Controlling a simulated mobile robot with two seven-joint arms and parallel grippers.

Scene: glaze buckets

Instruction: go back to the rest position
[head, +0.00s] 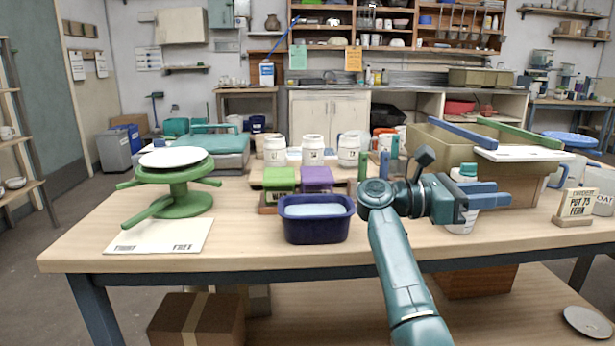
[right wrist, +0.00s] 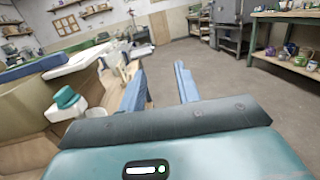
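My right gripper (head: 492,194) reaches over the right half of the wooden table, its blue fingers pointing right. In the right wrist view my right gripper (right wrist: 162,88) is open, with a clear gap and bare floor behind it. Nothing is between the fingers. A white bottle with a teal cap (head: 463,172) stands by the gripper, partly hidden behind it. In the right wrist view the bottle (right wrist: 66,100) is left of the fingers, outside the gap. My left gripper is not in view.
On the table (head: 270,257) stand a dark blue tub (head: 317,230), a green turntable (head: 172,203), a tan crate (head: 520,185) and a small sign (head: 575,205). A white board (head: 160,236) lies at the left front. The front strip of table is mostly clear.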

